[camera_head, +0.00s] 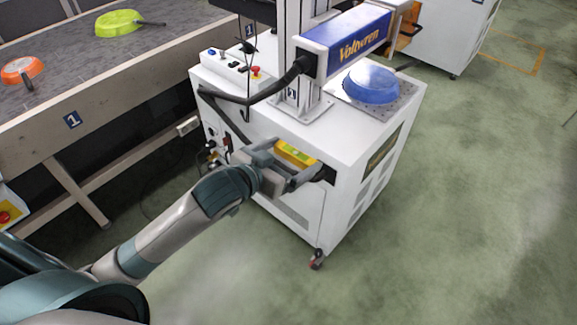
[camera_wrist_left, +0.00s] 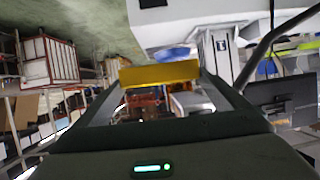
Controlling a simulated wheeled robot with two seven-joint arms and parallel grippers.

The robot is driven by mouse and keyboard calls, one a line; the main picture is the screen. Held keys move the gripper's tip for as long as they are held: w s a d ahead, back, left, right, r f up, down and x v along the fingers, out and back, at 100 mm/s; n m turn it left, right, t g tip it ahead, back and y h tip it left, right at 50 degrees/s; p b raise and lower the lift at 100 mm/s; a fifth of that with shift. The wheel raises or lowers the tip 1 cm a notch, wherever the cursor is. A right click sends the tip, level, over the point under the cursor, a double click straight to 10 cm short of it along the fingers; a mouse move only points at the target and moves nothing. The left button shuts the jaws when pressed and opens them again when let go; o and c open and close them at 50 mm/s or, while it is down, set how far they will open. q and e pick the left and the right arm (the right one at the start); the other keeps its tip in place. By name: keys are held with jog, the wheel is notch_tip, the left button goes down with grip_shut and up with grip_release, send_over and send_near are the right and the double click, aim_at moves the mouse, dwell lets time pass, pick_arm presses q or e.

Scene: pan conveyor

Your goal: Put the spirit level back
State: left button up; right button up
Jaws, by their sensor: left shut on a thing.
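The yellow spirit level (camera_head: 296,153) is between the fingers of my left gripper (camera_head: 297,165), close against the front side of the white machine cabinet (camera_head: 290,205). My left gripper is shut on it. In the left wrist view the level shows as a yellow bar (camera_wrist_left: 160,73) across the fingertips (camera_wrist_left: 165,88). I cannot tell whether the level touches the cabinet. My right gripper is not in view.
A blue pan (camera_head: 371,84) lies on the cabinet top under the blue Voltwren laser head (camera_head: 346,42). A conveyor (camera_head: 75,65) at the left carries a green pan (camera_head: 118,22) and an orange pan (camera_head: 21,70). Cables hang at the cabinet's left. The floor (camera_head: 450,200) at right is clear.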

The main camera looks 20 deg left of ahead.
pick_arm(q)
jog(key=w+r+n+y, duration=0.1)
jog(key=w+r+y, duration=0.1)
jog(key=r, duration=0.8)
jog(key=w+a+r+n+y, duration=0.1)
jog(key=w+r+n, duration=0.1)
jog(key=r, duration=0.8)
jog(key=shift+w+t+y, duration=0.3)
jog(key=shift+w+y, duration=0.1)
jog(key=shift+w, duration=0.1)
